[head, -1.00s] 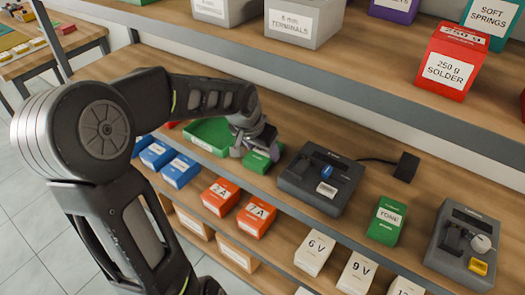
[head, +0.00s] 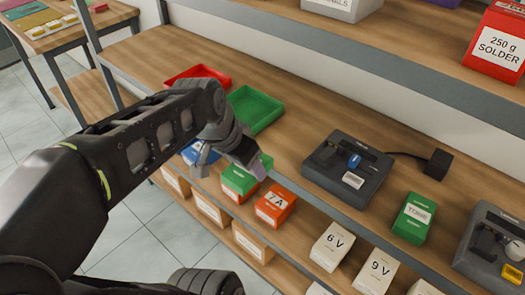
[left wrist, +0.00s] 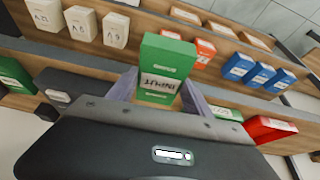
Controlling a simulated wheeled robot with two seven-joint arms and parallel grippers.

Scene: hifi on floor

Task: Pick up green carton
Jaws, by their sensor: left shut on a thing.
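A green carton (head: 238,184) with a white label is held by my left gripper (head: 236,160). In the left wrist view the carton (left wrist: 165,70) stands between the two pale fingers of my left gripper (left wrist: 160,95), its label reading INPUT upside down. In the head view the gripper covers part of the carton, which is in front of the shelf edge, over the row of small boxes. Another green carton (head: 413,218), labelled TONE, stands on the shelf at the right. My right gripper is not in view.
An empty green tray (head: 270,121) and a red tray (head: 190,74) lie on the shelf behind the gripper. A dark device with a blue part (head: 340,185) stands to the right. An orange 7A box (head: 275,205) is close beside the carton. An upper shelf (head: 380,65) overhangs the back.

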